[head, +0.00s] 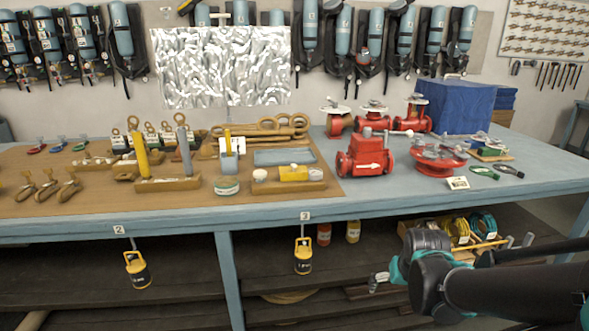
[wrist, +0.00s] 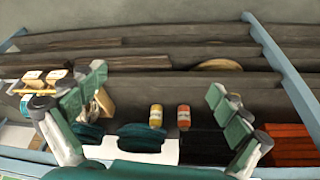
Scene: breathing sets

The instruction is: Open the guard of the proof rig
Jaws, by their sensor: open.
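No part in view is clearly labelled as the proof rig.
Red valves (head: 365,155) stand in front of the blue housing. A wooden board (head: 80,205) with brass fittings covers the bench's left. Yellow tagged weights (head: 303,256) hang at its front edge. A yellow bottle (wrist: 156,115) and an orange bottle (wrist: 184,117) stand on the lower shelf.

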